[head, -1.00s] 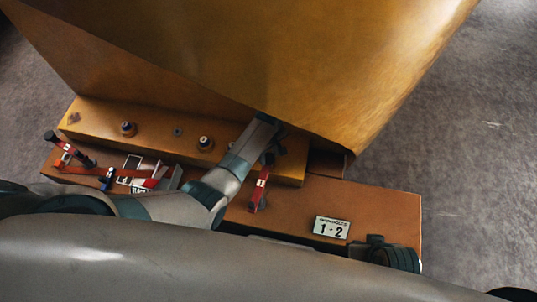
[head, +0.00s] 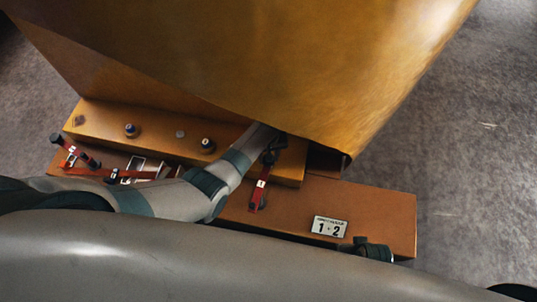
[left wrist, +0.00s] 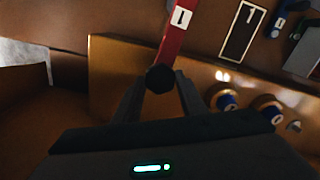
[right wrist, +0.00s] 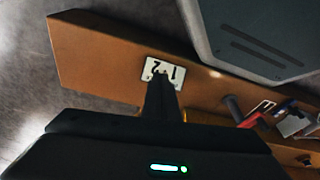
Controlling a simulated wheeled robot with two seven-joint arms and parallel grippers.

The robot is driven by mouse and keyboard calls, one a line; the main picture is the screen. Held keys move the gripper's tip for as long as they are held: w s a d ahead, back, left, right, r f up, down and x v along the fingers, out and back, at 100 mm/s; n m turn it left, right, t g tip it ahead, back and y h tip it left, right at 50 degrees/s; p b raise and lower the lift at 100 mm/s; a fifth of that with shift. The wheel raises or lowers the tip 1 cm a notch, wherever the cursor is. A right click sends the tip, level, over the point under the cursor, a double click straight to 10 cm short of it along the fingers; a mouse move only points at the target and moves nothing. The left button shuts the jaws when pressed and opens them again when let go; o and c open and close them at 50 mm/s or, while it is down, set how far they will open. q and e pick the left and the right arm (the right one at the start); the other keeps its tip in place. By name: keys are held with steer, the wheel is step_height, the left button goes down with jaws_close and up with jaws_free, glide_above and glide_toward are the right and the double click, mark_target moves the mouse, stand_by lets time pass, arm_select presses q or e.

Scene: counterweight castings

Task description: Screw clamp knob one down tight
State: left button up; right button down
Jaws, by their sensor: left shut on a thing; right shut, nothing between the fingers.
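The red clamp arm labelled 1 (head: 259,190) lies on the brown bench ledge, and it also shows in the left wrist view (left wrist: 178,28). At its near end in the left wrist view is a dark, faceted clamp knob (left wrist: 160,79). My left gripper (left wrist: 160,84) is shut on this knob, with one finger on each side. In the head view the left gripper (head: 270,155) is small and dark, partly hidden by my arm. The knob's thread and seat are hidden. My right gripper (right wrist: 163,82) is shut and empty, in front of the 1-2 plate (right wrist: 161,70).
A second red clamp (head: 76,152) sits at the ledge's left end. Two round knobs (head: 131,130) (head: 207,145) stand on the yellow block (head: 100,115). A large yellow casting (head: 300,60) overhangs behind. The ledge's right part (head: 375,210) is mostly clear.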

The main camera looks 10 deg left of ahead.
arm_select(q)
steer(key=m+p, duration=0.1)
steer(key=m, duration=0.2)
steer(key=shift+r, duration=0.15)
steer(key=shift+m+p, duration=0.45)
steer(key=shift+m, duration=1.35)
arm_select(e)
step_height(320, 180, down, 6)
steer(key=s, duration=0.1)
steer(key=shift+s+d, duration=0.2)
steer(key=shift+d, duration=0.1)
steer(key=shift+f, duration=0.1)
arm_select(q)
steer(key=o, duration=1.1)
